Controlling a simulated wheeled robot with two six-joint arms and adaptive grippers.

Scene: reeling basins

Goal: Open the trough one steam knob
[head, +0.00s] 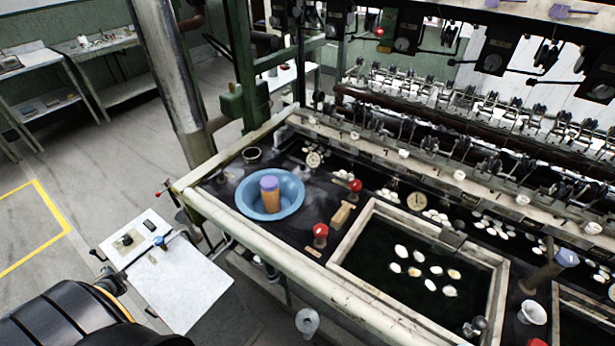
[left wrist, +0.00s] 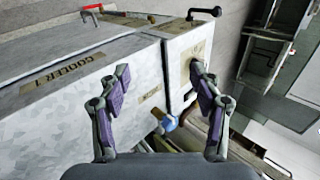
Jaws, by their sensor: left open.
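Two red knobs, either of which may be a steam knob, stand on the dark basin deck in the head view. One red knob (head: 320,231) is on the near side and the other red knob (head: 355,187) is farther back. I cannot tell which belongs to trough one. My left gripper (left wrist: 160,78) is open and empty in the left wrist view, its fingers apart above a pale metal box (left wrist: 85,75) with a tan label. A blue knob (left wrist: 169,122) lies low between the fingers; it also shows in the head view (head: 159,241). My right gripper is not in view.
A blue bowl (head: 288,204) holding an orange cylinder with a purple top sits on the deck. A framed dark basin (head: 345,235) with several white cocoons lies to its right. A thick metal column (head: 172,80) stands behind. Open floor lies at left, with a yellow line.

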